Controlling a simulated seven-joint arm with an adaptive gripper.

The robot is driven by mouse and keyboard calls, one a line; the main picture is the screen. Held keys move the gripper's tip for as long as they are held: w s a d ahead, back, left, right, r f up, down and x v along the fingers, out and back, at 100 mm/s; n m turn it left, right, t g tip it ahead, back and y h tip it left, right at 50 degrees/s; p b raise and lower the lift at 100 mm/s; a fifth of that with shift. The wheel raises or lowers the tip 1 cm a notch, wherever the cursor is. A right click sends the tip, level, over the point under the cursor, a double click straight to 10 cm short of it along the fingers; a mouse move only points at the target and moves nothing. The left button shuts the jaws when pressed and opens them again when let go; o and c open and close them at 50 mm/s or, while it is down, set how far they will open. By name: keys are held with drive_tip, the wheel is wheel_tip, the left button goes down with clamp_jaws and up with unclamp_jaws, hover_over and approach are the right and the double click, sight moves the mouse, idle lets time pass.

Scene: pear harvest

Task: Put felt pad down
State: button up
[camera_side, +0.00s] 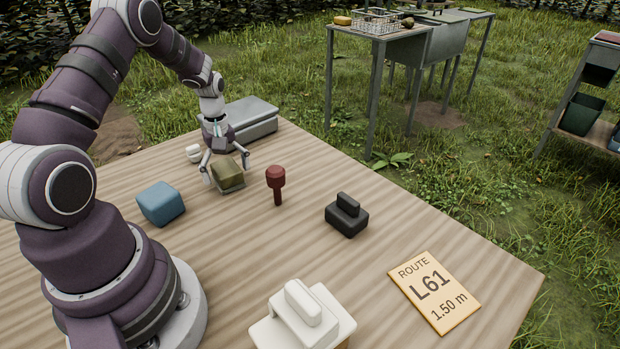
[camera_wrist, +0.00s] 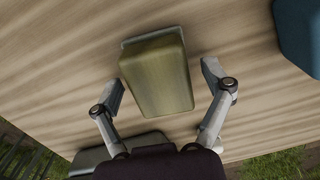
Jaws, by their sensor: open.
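An olive-green block (camera_side: 228,172) with a thin grey layer (camera_side: 233,189) along its underside sits on the wooden table. I cannot tell whether the felt pad is this block or the grey layer. In the wrist view the block (camera_wrist: 158,78) lies between my fingers, with a gap on each side. My gripper (camera_side: 226,168) is open around it, fingers low near the tabletop; it also shows in the wrist view (camera_wrist: 164,84). The block's far underside is hidden.
A blue block (camera_side: 161,203) stands left, a small white piece (camera_side: 194,153) and grey case (camera_side: 250,121) behind. A dark red knobbed tool (camera_side: 276,183) stands close right, then a black block (camera_side: 346,215). The table's right middle is clear beside the route card (camera_side: 434,293).

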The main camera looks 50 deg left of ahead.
sight(228, 168)
drive_tip(key=r, duration=1)
drive_tip(key=shift+d+r, duration=0.15)
drive_tip(key=shift+d, duration=0.25)
drive_tip(key=s+d+r+m+t+y, duration=0.1)
drive_tip(key=d+r+m+t, duration=0.1)
drive_tip(key=d+r+m, duration=0.6)
drive_tip(key=shift+d+r+t, duration=0.3)
drive_tip(key=shift+d+r, duration=0.05)
drive_tip(key=shift+d, duration=0.85)
drive_tip(key=s+d+m+t, duration=0.1)
drive_tip(key=s+d+m, duration=0.1)
drive_tip(key=s+d+r+m+t, duration=0.1)
drive_tip(key=s+d+m, duration=0.1)
drive_tip(key=d+m, duration=0.1)
drive_tip(key=s+d+m+t+h, duration=0.1)
drive_tip(key=s+d+m, duration=0.1)
drive_tip(key=m, duration=0.1)
drive_tip(key=shift+s+d+r, duration=0.1)
drive_tip(key=shift+d+r, duration=0.15)
drive_tip(key=shift+d, duration=0.05)
drive_tip(key=shift+o, duration=0.4)
drive_tip(key=shift+s+d+f+m, duration=0.1)
drive_tip(key=shift+s+d+m, duration=0.1)
drive_tip(key=shift+m, duration=0.1)
drive_tip(key=shift+a, duration=0.1)
